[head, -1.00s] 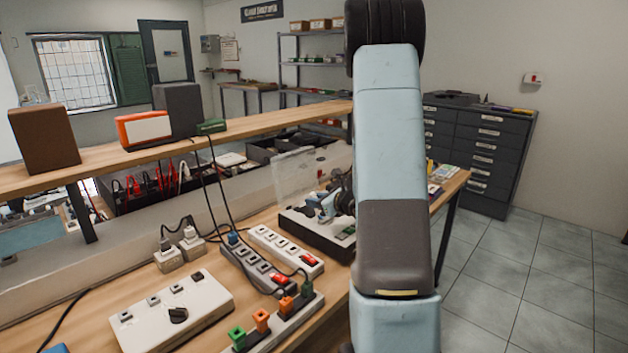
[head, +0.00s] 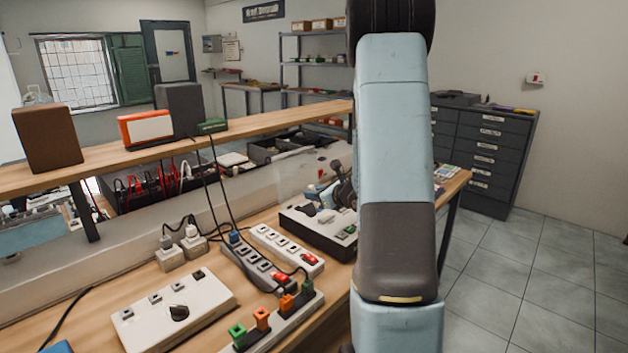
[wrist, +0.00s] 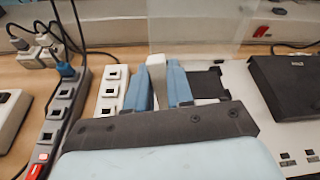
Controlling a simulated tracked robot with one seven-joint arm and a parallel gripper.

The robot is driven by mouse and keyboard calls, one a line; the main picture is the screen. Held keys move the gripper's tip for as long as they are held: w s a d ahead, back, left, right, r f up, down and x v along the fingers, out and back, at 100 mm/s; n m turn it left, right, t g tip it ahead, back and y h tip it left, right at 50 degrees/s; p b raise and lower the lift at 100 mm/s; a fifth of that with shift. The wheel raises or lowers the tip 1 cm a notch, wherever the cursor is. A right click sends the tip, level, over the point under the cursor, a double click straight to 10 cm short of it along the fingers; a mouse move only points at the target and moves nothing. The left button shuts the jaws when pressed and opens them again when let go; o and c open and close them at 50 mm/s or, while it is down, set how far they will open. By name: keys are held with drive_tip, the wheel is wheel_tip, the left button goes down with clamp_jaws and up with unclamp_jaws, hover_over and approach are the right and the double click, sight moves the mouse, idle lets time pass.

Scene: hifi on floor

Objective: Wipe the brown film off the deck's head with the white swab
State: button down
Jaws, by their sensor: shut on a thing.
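My gripper (wrist: 160,88) is shut on the white swab (wrist: 157,72), a pale block between its two blue fingers in the wrist view. The deck (head: 305,236) is a dark box with a pale top, at the far right of the bench in the head view, partly behind my arm. In the wrist view the deck's white top (wrist: 243,80) lies right of my gripper, with a black recess close to the fingers and a dark raised block (wrist: 290,84) farther right. The swab's tip is hidden, so contact cannot be told. I cannot make out the head or brown film.
Power strips (head: 262,268) with plugs and cables stand left of the deck; one also shows in the wrist view (wrist: 62,118). A white switch box (head: 172,310) is at the front left. A wooden shelf (head: 110,160) runs behind. Clear floor lies right of the bench.

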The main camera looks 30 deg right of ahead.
drive_tip(key=shift+r, duration=2.5)
